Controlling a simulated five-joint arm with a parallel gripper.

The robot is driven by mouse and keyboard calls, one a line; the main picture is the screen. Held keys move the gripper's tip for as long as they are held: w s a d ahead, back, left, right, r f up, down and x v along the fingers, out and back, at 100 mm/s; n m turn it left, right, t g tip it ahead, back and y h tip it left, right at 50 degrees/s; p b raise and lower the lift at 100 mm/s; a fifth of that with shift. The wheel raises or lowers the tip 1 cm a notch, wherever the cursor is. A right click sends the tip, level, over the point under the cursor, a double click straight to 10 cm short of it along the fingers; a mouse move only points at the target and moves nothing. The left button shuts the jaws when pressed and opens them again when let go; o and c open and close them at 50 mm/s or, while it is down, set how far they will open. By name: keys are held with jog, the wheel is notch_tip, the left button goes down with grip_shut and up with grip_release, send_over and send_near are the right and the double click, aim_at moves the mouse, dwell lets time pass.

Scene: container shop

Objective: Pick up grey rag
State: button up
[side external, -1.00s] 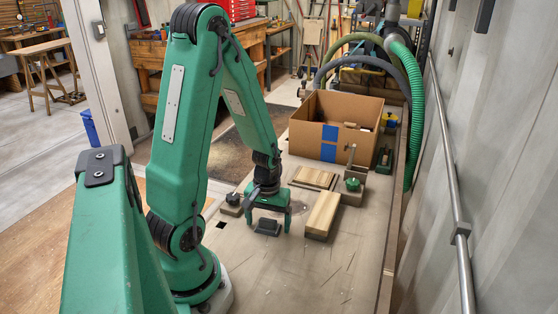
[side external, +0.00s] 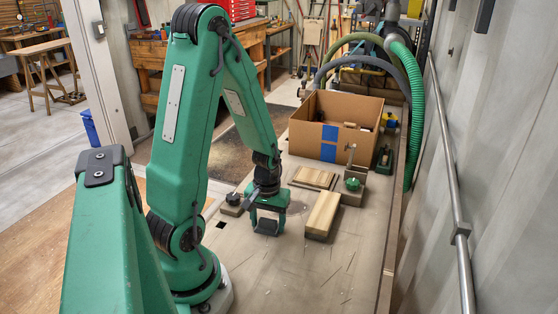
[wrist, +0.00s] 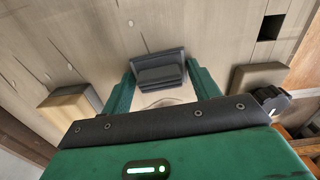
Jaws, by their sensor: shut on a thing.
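The grey rag (side external: 267,226) is a small dark grey folded bundle at the bench's middle. It also shows in the wrist view (wrist: 160,66), between the two green fingers. My gripper (side external: 268,229) points down over the rag and is shut on it, one finger on each side. In the wrist view my gripper (wrist: 161,80) has its fingers against the rag's two ends. The rag appears at bench level; I cannot tell whether it still touches the surface.
A wooden block (side external: 323,212) lies right of my gripper. A knobbed block (side external: 232,203) sits close on its left. Wooden slats (side external: 312,178), a green-knobbed fixture (side external: 353,186) and an open cardboard box (side external: 308,134) stand behind. The bench front (side external: 310,270) is clear.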

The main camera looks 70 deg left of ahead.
jog(key=shift+r, duration=0.15)
jog(key=shift+r, duration=1.4)
jog(key=d+r, duration=0.8)
jog(key=d, duration=0.3)
jog(key=shift+d, duration=0.35)
jog(key=o, duration=0.3)
jog(key=shift+c, duration=1.1)
jog(key=n, duration=0.9)
send_over(268, 219)
jog(key=w, duration=0.7)
jog(key=f, duration=0.3)
jog(key=shift+s, duration=0.2)
